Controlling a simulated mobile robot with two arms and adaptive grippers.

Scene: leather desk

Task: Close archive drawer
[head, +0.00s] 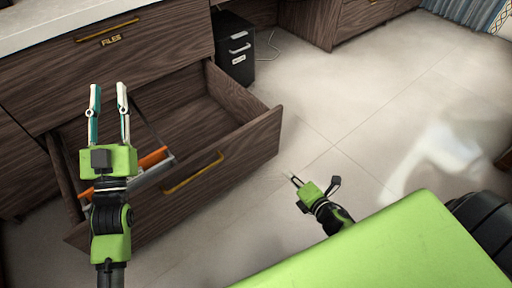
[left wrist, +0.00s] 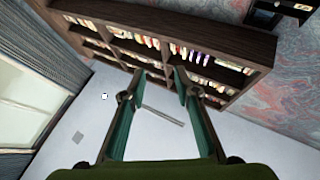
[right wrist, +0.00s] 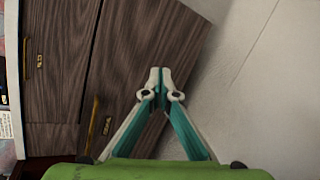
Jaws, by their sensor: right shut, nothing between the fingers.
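The open drawer (head: 260,135) is dark wood with a brass handle (head: 192,172) and is pulled well out from the desk. Orange and pale items (head: 155,158) lie inside it, partly hidden by my left arm. My left gripper (head: 108,88) is open and empty above the drawer; the left wrist view also shows its fingers apart (left wrist: 162,75). My right gripper (head: 292,177) is shut and empty, low to the right of the drawer front and apart from it. In the right wrist view its fingertips (right wrist: 161,72) meet in front of a wood panel (right wrist: 142,50).
A closed drawer (head: 160,52) labelled FILES sits above the open one, under a pale desktop (head: 60,20). A small black cabinet (head: 233,50) stands behind. The tiled floor (head: 340,100) to the right is clear. A bookshelf (left wrist: 110,38) shows in the left wrist view.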

